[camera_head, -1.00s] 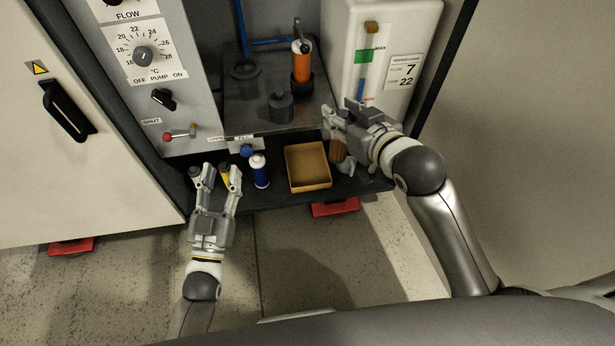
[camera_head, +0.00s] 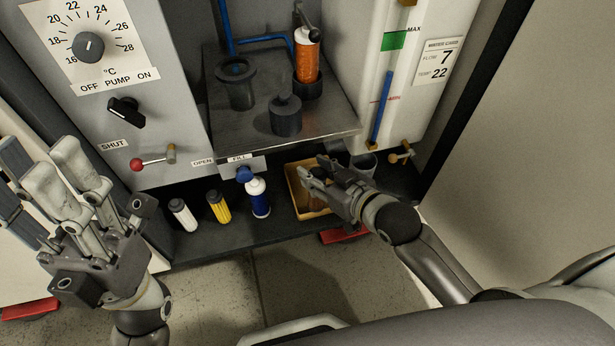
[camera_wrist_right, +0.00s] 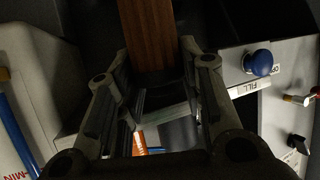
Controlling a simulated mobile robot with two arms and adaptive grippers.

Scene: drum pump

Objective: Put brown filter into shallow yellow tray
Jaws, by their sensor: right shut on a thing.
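The brown filter (camera_wrist_right: 148,35) shows in the right wrist view as a ribbed brown block between the fingers of my right gripper (camera_wrist_right: 160,105). In the head view, my right gripper (camera_head: 318,180) is shut on it above the shallow yellow tray (camera_head: 296,199). The gripper covers most of the filter and the tray's right part there. I cannot tell whether the filter touches the tray floor. My left gripper (camera_head: 45,180) is open and empty at the far left, well apart from the tray.
A white filter (camera_head: 183,214), a yellow one (camera_head: 218,206) and a blue-and-white bottle (camera_head: 258,197) stand left of the tray on the dark shelf. A metal ledge (camera_head: 320,130) overhangs behind it. A grey cup (camera_head: 364,164) stands behind the right gripper.

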